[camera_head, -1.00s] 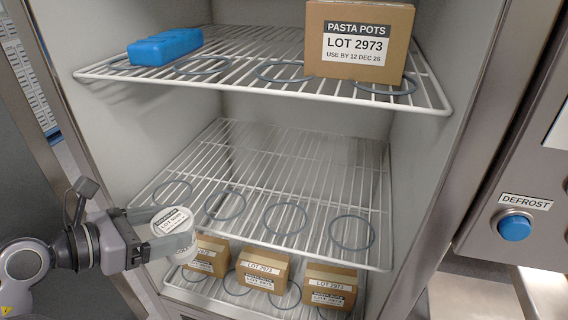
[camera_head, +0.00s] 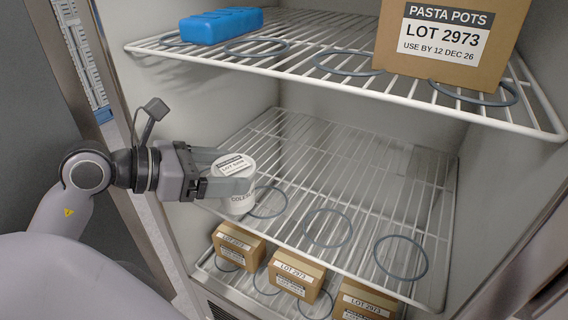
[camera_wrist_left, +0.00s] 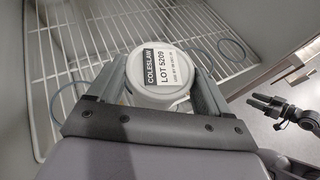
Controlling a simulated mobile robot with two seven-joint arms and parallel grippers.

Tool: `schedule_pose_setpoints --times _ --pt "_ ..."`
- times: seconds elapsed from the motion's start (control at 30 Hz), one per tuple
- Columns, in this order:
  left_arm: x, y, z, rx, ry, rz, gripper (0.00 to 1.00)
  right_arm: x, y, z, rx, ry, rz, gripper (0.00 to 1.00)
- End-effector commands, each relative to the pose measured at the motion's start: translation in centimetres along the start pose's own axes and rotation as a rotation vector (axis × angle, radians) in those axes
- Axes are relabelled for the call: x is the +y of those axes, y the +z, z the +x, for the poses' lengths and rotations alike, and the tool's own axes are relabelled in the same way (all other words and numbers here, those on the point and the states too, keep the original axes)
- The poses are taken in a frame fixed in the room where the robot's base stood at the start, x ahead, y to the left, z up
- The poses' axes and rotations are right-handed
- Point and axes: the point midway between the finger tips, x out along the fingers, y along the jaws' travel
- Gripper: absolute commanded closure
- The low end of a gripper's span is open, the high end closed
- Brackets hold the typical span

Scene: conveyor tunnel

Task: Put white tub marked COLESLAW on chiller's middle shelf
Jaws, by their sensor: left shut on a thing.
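The white tub marked COLESLAW (camera_head: 237,183) is upright between the fingers of my left gripper (camera_head: 232,178), which is shut on it. In the left wrist view the tub's lid (camera_wrist_left: 160,72) reads COLESLAW, LOT 5209. The tub is at the left front of the chiller's middle shelf (camera_head: 340,170), a white wire rack with several grey rings along its front. I cannot tell whether its base touches the wires. My right gripper (camera_wrist_left: 270,104) shows at the right of the left wrist view, apart from the chiller, its jaws seemingly parted.
The upper shelf (camera_head: 310,62) holds a blue block (camera_head: 222,25) and a PASTA POTS carton (camera_head: 450,40). Small LOT 2973 boxes (camera_head: 296,275) stand on the lower shelf. The middle shelf is otherwise bare. The chiller's left wall is close to my left gripper.

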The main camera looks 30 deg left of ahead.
Motion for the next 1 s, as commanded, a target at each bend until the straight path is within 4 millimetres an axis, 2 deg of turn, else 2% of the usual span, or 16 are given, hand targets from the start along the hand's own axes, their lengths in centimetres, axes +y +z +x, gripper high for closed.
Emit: schedule_pose_setpoints --times 0.03,0.23,0.5,0.7,0.77,1.0 --pt "0.0 0.7 0.6 -0.004 -0.001 0.005 0.76 0.0 -0.2 -0.2 -0.001 0.001 -0.002 0.50" --pt "0.0 1.9 3.5 -0.005 0.000 0.002 0.76 0.2 0.0 -0.6 -0.018 0.005 -0.004 0.50" --pt "0.0 3.8 7.9 -0.006 0.000 0.003 0.76 0.3 -1.2 -1.4 -0.015 0.006 -0.005 0.50" --pt "0.0 4.3 9.8 -0.004 0.002 0.002 0.76 0.3 -1.6 -1.7 -0.012 0.007 -0.004 0.50" --pt "0.0 4.1 10.1 -0.003 0.001 0.001 0.76 0.3 -1.6 -1.7 -0.012 0.007 -0.004 0.50" --pt "0.0 1.2 11.3 -0.002 0.001 -0.001 0.76 0.3 -1.6 -1.7 -0.012 0.007 -0.004 0.50"
